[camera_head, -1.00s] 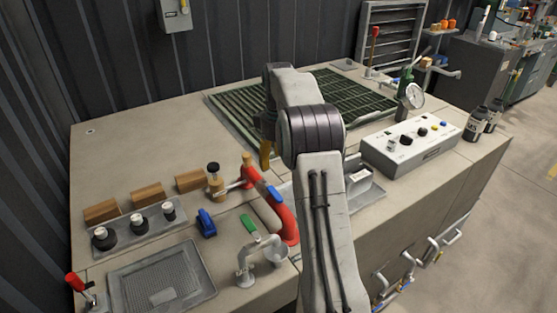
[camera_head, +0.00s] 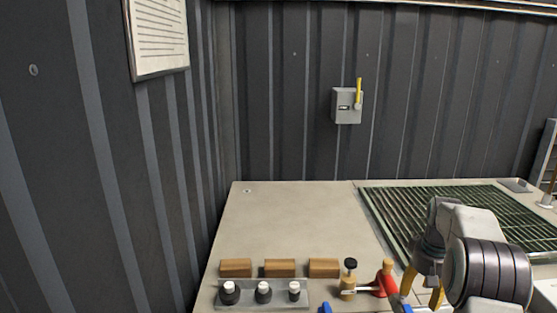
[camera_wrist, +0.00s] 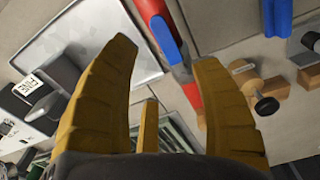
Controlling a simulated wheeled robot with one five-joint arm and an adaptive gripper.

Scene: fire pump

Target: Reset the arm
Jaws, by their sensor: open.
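My arm and gripper (camera_head: 422,289) are at the lower right of the head view, over the bench (camera_head: 290,220) near the front of the green grate (camera_head: 470,215). The yellow fingers point downward. In the wrist view my gripper (camera_wrist: 165,52) has its yellow fingers spread wide, with nothing held between them. A red pipe or handle with a blue part (camera_wrist: 160,35) shows beyond the fingers, apart from them as far as I can see. The red part (camera_head: 386,284) also shows beside the gripper in the head view.
Wooden blocks (camera_head: 280,268) and a plate with black, white-topped knobs (camera_head: 263,291) line the bench front. A grey switch box (camera_head: 347,106) with a yellow lever is on the wall. The bench's back left is clear.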

